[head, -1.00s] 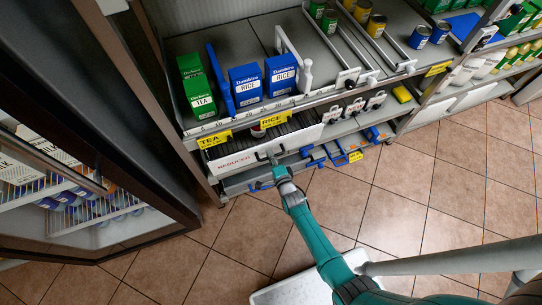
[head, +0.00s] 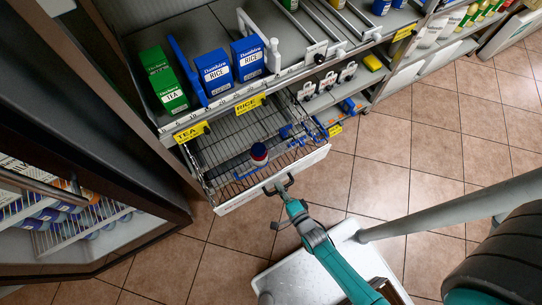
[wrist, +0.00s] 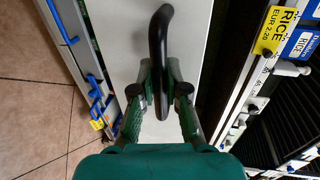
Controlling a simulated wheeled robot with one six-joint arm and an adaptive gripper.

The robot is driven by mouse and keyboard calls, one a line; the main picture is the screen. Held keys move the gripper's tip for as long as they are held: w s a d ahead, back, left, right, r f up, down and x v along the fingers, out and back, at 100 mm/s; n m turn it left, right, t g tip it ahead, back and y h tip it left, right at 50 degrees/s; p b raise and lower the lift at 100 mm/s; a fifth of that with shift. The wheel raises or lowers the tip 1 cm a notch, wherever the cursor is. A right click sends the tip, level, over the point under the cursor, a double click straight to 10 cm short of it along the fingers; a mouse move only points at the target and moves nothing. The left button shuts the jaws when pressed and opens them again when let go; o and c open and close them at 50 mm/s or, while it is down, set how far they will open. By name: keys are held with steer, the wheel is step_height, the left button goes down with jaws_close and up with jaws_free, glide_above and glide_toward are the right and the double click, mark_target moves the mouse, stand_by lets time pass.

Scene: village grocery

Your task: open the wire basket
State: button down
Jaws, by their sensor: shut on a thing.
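The wire basket (head: 221,155) is pulled out from under the tea and rice shelf in the head view, its wire floor showing. A jar (head: 259,154) with a dark red and blue look stands inside it. Its white front panel (head: 240,197) carries a black handle (head: 278,187), which also shows in the wrist view (wrist: 159,40). My gripper (head: 283,192) is shut on this handle; in the wrist view its two fingers (wrist: 160,92) sit on either side of the black bar.
A dark-framed fridge (head: 140,190) stands close on the left of the basket. Tea (head: 163,80) and rice packs (head: 214,72) stand on the shelf above. A white platform (head: 330,262) is on the tiled floor below my arm. Tiles to the right are clear.

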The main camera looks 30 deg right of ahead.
steer(key=f+v, duration=0.1)
steer(key=v, duration=0.5)
steer(key=shift+s+f, duration=0.15)
steer(key=shift+s, duration=0.05)
steer(key=c, duration=1.2)
jaws_free()
